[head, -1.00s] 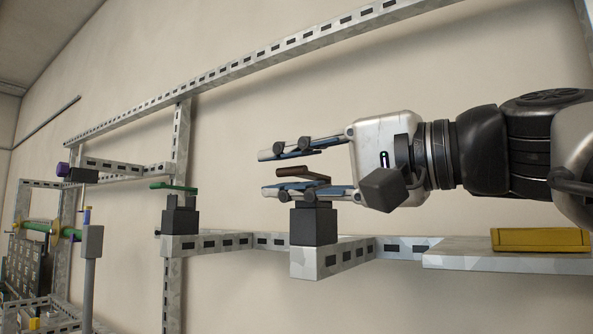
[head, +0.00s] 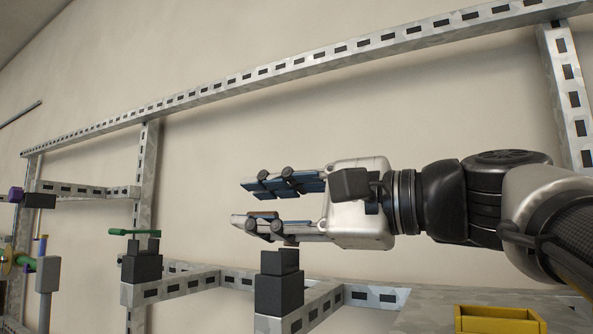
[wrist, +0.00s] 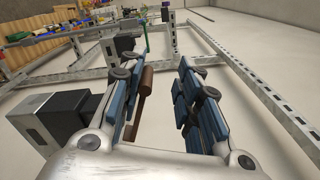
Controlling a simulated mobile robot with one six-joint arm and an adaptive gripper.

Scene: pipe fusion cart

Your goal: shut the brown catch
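The brown catch (wrist: 147,82) shows in the wrist view as a short brown lever between my fingers, close beside the left one. In the head view only a sliver of brown (head: 265,214) shows behind the lower finger; the rest is hidden. Its black block (head: 279,292) stands on a metal bracket below my gripper, and a black block (wrist: 72,110) shows at left in the wrist view. My gripper (head: 243,202) is open, its fingers around the catch, also in the wrist view (wrist: 157,62). Contact with the catch cannot be told.
A green catch (head: 134,232) on another black block (head: 142,266) stands to the left. A yellow tray (head: 500,320) is at lower right. A slotted rail (head: 300,68) runs above my gripper, and the wall behind is bare.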

